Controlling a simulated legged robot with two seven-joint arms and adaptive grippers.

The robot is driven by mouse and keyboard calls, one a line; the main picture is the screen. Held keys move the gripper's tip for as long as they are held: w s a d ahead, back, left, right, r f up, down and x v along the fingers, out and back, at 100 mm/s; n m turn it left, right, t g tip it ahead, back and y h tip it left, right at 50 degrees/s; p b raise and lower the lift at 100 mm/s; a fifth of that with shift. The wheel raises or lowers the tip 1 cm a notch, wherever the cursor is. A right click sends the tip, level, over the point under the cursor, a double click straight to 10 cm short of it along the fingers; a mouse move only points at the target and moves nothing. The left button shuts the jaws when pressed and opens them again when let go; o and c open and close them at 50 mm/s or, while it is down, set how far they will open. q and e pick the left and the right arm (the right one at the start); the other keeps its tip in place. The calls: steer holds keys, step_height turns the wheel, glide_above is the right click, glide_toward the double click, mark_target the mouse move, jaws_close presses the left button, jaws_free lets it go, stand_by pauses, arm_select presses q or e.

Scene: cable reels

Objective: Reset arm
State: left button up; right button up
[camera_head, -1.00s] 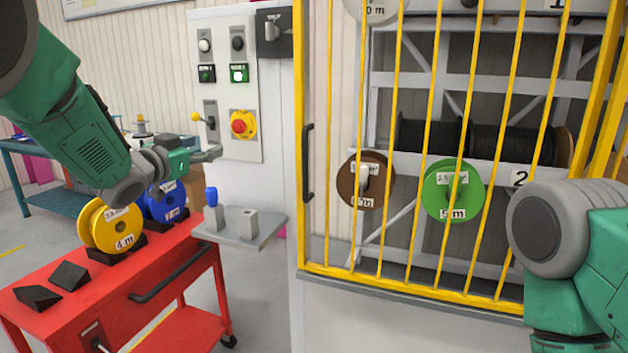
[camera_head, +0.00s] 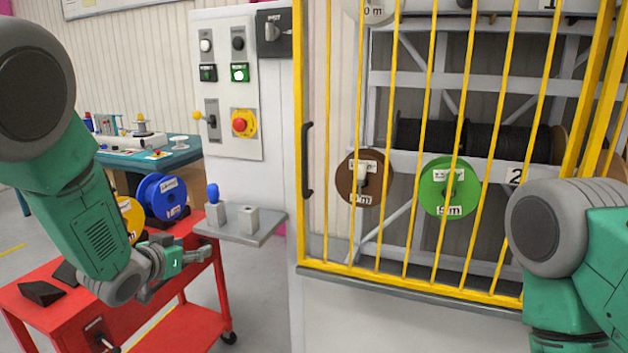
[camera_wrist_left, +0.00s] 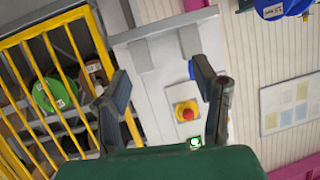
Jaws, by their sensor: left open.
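My left arm comes in from the left in the head view, and its gripper (camera_head: 203,256) is over the right part of the red cart (camera_head: 190,318), below the small grey shelf. In the left wrist view the two fingers of the left gripper (camera_wrist_left: 165,88) are spread apart with nothing between them. The control panel and the yellow-barred cage lie beyond the fingers there. My right arm shows at the right edge of the head view; its gripper is out of view.
A blue reel (camera_head: 162,197) and a yellow reel (camera_head: 130,219), partly hidden by my arm, stand on the cart. The grey shelf (camera_head: 262,231) juts out near the left gripper. The yellow cage (camera_head: 330,150) fronts brown (camera_head: 362,177) and green (camera_head: 449,186) reels.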

arm_select(q)
steer(key=s+a+f+n+g+y, duration=0.2)
steer(key=s+f+g, duration=0.4)
steer(key=s+f, duration=1.4)
steer(key=s+f+g, duration=0.3)
steer(key=s, duration=1)
steer(key=s+f+g, duration=0.3)
steer(key=s+f, duration=0.1)
steer(key=s, duration=0.9)
steer(key=shift+s+d+n+g+y, duration=0.2)
steer(key=shift+d+n+g+y, duration=0.2)
steer(key=shift+d, duration=0.05)
steer(key=shift+w+f, duration=0.15)
